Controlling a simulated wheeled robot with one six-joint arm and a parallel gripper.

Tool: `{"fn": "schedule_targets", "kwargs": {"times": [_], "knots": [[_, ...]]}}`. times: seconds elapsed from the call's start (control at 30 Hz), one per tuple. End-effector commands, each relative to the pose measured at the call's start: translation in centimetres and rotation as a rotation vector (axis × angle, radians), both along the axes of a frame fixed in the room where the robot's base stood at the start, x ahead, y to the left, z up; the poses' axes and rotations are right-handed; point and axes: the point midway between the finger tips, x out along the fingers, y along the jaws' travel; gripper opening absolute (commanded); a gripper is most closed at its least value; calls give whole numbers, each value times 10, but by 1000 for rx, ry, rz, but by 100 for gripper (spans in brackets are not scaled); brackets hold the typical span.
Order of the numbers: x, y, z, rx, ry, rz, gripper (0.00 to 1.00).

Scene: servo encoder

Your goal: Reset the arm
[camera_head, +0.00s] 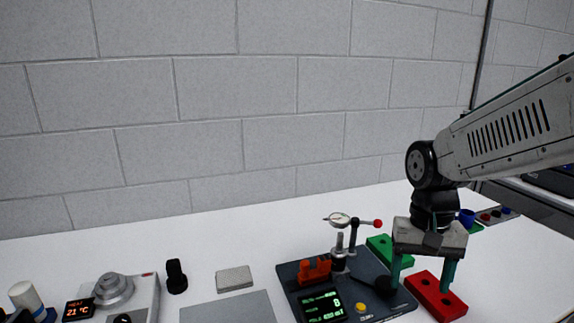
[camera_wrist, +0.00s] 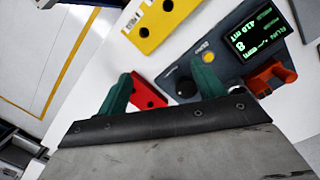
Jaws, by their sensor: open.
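My gripper (camera_head: 422,275) hangs fingers-down at the right of the bench, its green fingers spread apart with nothing between them. It is over the area between the dark blue instrument base (camera_head: 373,268) and a red block with holes (camera_head: 436,296). The wrist view shows both fingers (camera_wrist: 161,88), with the red block (camera_wrist: 147,95) showing in the gap. The instrument base (camera_wrist: 224,45) is beyond the right finger. Its green-lit display (camera_head: 324,307) and orange clamp (camera_head: 315,271) show in the head view. My arm reaches in from the upper right.
A yellow block (camera_wrist: 158,22) shows in the wrist view. A grey plate (camera_head: 229,310), flat block (camera_head: 234,278) and black knob (camera_head: 176,277) are further left.

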Motion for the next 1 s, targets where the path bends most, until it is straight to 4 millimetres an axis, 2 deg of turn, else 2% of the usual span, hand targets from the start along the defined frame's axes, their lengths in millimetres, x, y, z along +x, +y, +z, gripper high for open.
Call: {"fn": "schedule_targets", "kwargs": {"times": [0.03,0.3,0.43,0.6,1.0], "knots": [[-17,-3,8,5,-9,41,68],[-106,-15,35,22,-73,245,68],[-134,-18,41,17,-127,269,68],[-148,-21,49,7,-196,257,68],[-148,-23,54,4,-220,251,68]]}}
